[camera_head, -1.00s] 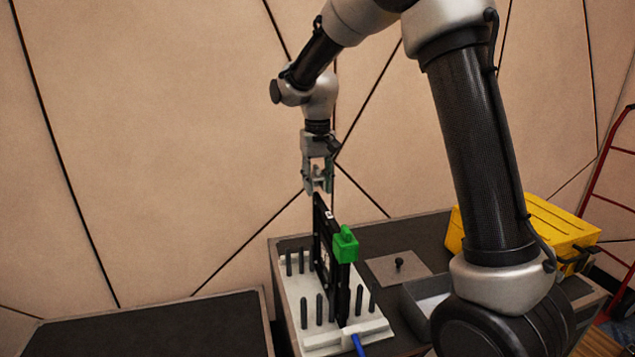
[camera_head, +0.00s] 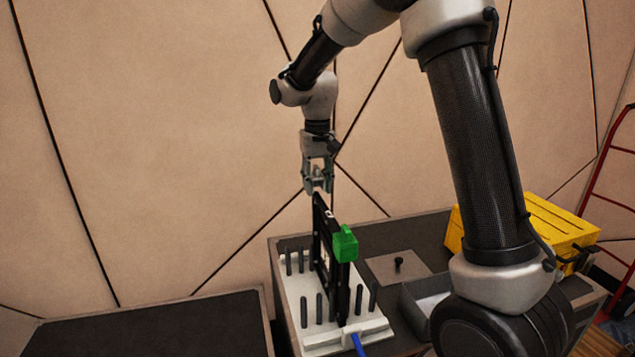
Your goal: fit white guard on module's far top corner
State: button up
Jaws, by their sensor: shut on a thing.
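The module (camera_head: 324,262) is a thin black panel standing upright in a pale rack (camera_head: 326,340) with several dark pegs. A green guard (camera_head: 345,243) sits on its near top corner. My gripper (camera_head: 318,188) points down just above the module's far top corner. It is shut on a small pale grey piece, the white guard (camera_head: 318,184), which is partly hidden by the fingers. The guard looks very close to the far corner; whether it touches is too small to tell.
A grey plate with a black knob (camera_head: 398,266) and a grey open tray (camera_head: 424,296) lie right of the rack. A yellow case (camera_head: 541,231) stands at the right. A blue cable (camera_head: 358,346) leaves the rack's front. A bare dark table (camera_head: 150,325) is at the left.

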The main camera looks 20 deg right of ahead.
aim_at(317, 168)
jog(key=shift+f, duration=1.75)
jog(key=shift+f, duration=0.5)
jog(key=o, duration=1.5)
jog(key=shift+c, duration=0.2)
jog(key=shift+r, duration=4)
